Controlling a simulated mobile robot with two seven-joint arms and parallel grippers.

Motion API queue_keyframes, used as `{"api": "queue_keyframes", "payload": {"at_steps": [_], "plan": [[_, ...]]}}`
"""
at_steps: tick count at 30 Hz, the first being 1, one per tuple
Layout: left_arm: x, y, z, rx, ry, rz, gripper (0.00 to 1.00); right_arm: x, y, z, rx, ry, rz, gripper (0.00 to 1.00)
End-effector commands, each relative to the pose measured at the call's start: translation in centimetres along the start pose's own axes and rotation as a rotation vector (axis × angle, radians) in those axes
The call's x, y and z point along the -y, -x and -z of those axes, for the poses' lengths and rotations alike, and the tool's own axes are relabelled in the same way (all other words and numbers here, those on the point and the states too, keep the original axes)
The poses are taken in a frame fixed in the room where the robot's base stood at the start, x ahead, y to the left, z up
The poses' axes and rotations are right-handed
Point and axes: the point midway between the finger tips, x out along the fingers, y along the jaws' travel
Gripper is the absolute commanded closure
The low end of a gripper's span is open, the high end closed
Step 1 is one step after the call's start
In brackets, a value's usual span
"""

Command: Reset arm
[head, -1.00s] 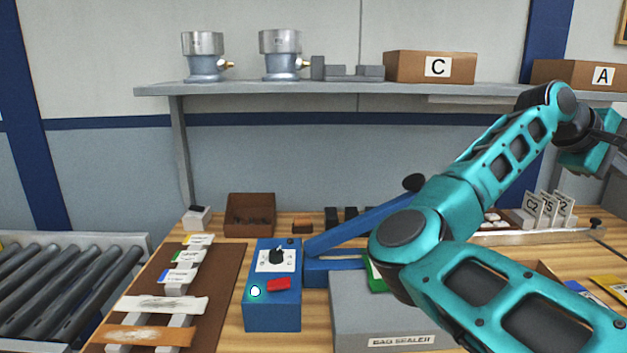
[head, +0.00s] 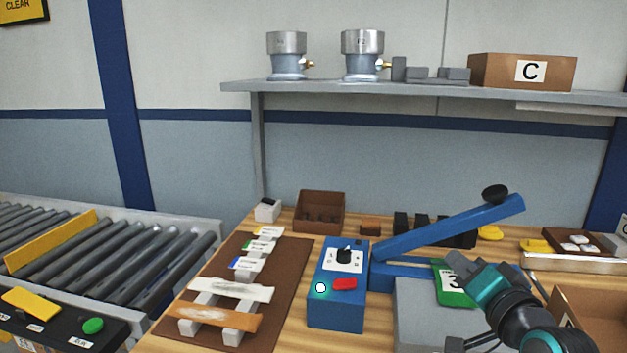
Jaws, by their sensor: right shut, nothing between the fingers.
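My right gripper (head: 464,267) is at the lower right, above the grey bag sealer (head: 412,315) and in front of a green card with a 3 (head: 449,287). It is shut and holds nothing. My teal and black right wrist comes up from the bottom edge. The sealer's blue lever (head: 450,228) is tilted up, with a black knob at its upper right end. My left gripper is out of view.
A blue control box (head: 338,300) with a dial, a red switch and a lit lamp stands left of the sealer. A brown board (head: 290,285) holds several pouches. A roller conveyor (head: 110,265) is at the left. A shelf (head: 420,92) crosses the back.

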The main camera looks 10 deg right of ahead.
Motion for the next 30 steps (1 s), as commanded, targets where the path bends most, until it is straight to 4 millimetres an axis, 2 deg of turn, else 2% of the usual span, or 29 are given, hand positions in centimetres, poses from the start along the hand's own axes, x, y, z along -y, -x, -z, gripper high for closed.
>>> {"api": "queue_keyframes", "payload": {"at_steps": [1, 3, 6, 9, 15, 21, 30], "plan": [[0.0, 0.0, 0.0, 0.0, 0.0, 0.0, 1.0, -1.5, 1.4, -3.8, 0.115, 0.096, -0.068, 1.0], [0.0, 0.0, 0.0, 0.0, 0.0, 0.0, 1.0, -3.4, 3.6, -8.2, 0.271, 0.228, -0.15, 1.0], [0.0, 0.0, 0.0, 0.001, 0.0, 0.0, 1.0, -5.8, 7.6, -13.4, 0.482, 0.393, -0.239, 1.0], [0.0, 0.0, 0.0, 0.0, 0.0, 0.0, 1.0, -7.5, 11.4, -16.9, 0.657, 0.518, -0.298, 1.0], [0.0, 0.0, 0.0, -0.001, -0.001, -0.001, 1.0, -9.6, 18.3, -21.1, 0.933, 0.688, -0.364, 1.0], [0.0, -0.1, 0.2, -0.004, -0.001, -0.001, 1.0, -10.8, 24.8, -23.4, 1.175, 0.813, -0.397, 1.0], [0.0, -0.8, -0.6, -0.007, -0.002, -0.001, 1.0, -13.1, 20.9, -26.6, 1.023, 0.833, -0.316, 1.0]]}}
